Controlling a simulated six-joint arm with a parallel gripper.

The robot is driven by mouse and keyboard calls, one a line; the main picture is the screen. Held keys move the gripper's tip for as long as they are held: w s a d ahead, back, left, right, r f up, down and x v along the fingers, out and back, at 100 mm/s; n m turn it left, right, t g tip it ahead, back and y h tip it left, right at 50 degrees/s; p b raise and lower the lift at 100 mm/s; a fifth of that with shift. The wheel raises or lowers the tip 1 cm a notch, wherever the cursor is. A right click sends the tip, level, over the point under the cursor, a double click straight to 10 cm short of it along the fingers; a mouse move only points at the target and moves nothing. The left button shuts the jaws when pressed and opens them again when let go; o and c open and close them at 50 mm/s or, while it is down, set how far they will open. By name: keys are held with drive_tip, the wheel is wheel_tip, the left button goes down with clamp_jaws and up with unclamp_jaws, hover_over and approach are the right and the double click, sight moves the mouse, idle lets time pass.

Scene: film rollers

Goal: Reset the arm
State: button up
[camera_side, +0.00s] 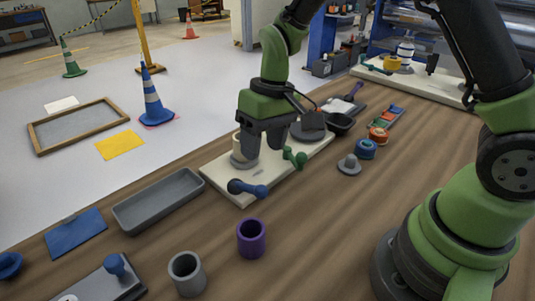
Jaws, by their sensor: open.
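My gripper (262,152) hangs open, pointing down over a cream board (222,175) on the wooden table. A light beige cylinder (240,158) on a grey base stands on the board, partly hidden behind the left finger. I cannot tell whether the finger touches it. A green knobbed piece (296,157) is just right of the fingers. A dark blue knobbed handle (248,188) lies at the board's front edge. A dark round part (307,132) sits behind the gripper on the board.
A purple cup (251,238) and a grey cup (186,273) stand in front. A grey tray (158,201) lies left of the board. A grey knobbed piece (349,165), a blue roll (366,149) and an orange roll (378,135) stand to the right.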

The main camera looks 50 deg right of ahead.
drive_tip(key=s+d+r+m+t, duration=0.2)
drive_tip(key=s+r+t, duration=0.35)
drive_tip(key=r, duration=0.75)
drive_tip(key=s+d+r+m+t, duration=0.1)
drive_tip(key=s+r, duration=0.3)
drive_tip(key=s, duration=0.7)
drive_tip(key=shift+s+m, duration=0.3)
drive_tip(key=shift+s, duration=0.05)
